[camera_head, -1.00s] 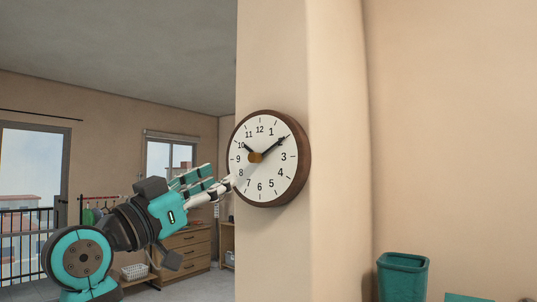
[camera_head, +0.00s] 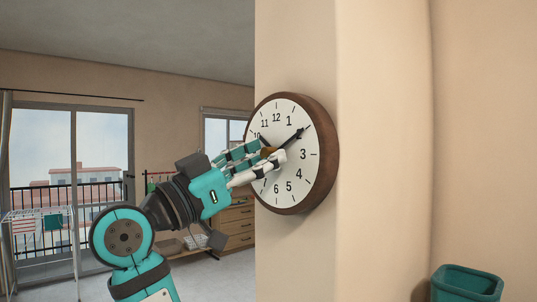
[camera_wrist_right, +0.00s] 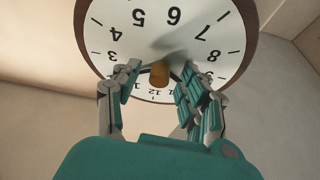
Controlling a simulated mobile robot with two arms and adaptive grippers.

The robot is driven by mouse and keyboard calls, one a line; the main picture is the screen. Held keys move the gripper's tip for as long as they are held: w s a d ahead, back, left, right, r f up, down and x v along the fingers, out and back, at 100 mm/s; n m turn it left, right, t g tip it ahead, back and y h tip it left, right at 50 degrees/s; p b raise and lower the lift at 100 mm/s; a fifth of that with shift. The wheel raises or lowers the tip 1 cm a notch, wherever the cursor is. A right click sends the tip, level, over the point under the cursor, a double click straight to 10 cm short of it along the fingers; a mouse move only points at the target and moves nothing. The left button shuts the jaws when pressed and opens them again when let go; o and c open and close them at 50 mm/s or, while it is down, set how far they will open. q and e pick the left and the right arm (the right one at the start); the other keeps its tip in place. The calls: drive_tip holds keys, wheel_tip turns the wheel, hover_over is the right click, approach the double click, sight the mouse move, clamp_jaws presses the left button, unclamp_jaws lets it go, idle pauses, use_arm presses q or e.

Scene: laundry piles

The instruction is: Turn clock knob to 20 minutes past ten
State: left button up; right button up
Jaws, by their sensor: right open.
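A round wall clock (camera_head: 300,185) with a white face and brown wooden rim hangs on the beige wall. It shows upside down in the right wrist view (camera_wrist_right: 185,40). One black hand points at about 2; a shorter one, partly hidden, points toward 10. A small yellow-brown knob (camera_head: 266,152) sticks out at the face's centre. My right gripper (camera_head: 274,157) is open at the clock face. In the right wrist view, its fingers stand on either side of the knob (camera_wrist_right: 159,74); I cannot tell whether they touch it. My left gripper is not in view.
The wall corner (camera_head: 336,60) runs just right of the clock. A teal bin (camera_head: 467,285) stands at the bottom right. Behind my arm are a wooden drawer unit (camera_head: 238,225), a drying rack (camera_head: 40,215) and glass doors.

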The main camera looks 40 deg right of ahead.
drive_tip(key=shift+a, duration=0.2)
clamp_jaws()
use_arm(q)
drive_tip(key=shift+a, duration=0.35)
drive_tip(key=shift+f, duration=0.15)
